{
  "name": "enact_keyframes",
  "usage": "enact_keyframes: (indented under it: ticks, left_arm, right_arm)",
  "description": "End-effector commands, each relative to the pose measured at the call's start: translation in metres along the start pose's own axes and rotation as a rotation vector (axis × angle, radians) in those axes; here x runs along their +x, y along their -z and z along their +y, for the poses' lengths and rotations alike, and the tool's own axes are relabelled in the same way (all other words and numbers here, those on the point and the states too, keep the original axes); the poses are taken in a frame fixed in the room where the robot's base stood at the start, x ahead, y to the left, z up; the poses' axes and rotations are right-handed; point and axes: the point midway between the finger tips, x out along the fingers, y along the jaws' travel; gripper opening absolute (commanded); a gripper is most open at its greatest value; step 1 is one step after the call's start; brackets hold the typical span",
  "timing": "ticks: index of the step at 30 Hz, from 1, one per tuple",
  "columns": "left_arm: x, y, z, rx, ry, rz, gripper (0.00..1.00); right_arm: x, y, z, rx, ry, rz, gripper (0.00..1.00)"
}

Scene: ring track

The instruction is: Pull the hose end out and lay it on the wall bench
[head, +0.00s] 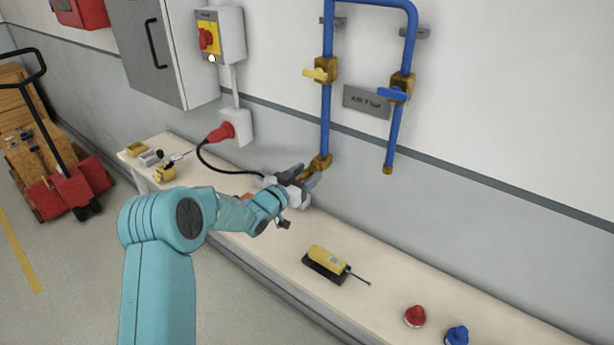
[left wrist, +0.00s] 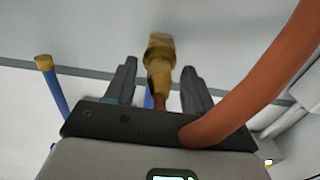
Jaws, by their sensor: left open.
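The hose end, a brass fitting (head: 309,172), is at the lower end of the left blue pipe (head: 326,120) and appears joined to it. In the left wrist view, the brass fitting (left wrist: 160,55) stands between the two fingers. An orange hose (left wrist: 255,80) curves close past the camera on the right; part of it is hidden by the gripper body. My left gripper (head: 303,179) is open around the fitting, with gaps on both sides. The wall bench (head: 385,290) runs along the wall below. My right gripper is not in view.
On the bench are a yellow tool on a black base (head: 327,260), a red button (head: 415,316), a blue button (head: 457,335) and small items at the far left. A black cable (head: 220,168) runs from a red plug toward my gripper. A pallet truck (head: 70,190) stands left.

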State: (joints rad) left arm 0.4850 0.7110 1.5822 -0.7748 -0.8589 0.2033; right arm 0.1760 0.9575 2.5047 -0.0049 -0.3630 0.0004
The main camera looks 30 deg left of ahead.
Motion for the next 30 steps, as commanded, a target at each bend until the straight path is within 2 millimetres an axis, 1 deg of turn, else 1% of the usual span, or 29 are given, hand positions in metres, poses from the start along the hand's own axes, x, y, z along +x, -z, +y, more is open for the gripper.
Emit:
enact_keyframes:
  ticks: [2, 10, 11, 12, 14, 15, 20, 30]
  left_arm:
    - [0.000, -0.001, 0.000, 0.000, 0.000, 0.000, 0.54]
    - [0.000, 0.000, 0.000, 0.000, 0.000, 0.000, 0.54]
    - [0.000, 0.000, 0.000, 0.000, 0.000, 0.000, 0.45]
    - [0.000, 0.000, 0.000, 0.000, 0.000, 0.000, 0.31]
    - [0.000, 0.000, 0.000, 0.000, 0.000, 0.000, 0.12]
    - [0.000, 0.000, 0.000, 0.000, 0.000, 0.000, 0.00]
    - [-0.001, 0.000, 0.000, 0.000, 0.000, 0.000, 0.00]
    - [-0.013, -0.001, 0.000, 0.000, 0.000, 0.000, 0.00]
  right_arm:
    - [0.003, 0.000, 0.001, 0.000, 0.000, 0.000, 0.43]
    - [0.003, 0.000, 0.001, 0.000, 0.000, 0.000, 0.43]
    - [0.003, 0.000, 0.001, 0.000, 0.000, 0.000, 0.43]
    - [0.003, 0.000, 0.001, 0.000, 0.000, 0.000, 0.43]
    - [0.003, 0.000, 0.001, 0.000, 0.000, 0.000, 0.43]
    - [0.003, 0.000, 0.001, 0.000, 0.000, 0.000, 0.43]
    - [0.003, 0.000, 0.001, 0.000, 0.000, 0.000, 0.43]
    - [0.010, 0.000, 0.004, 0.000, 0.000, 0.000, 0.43]
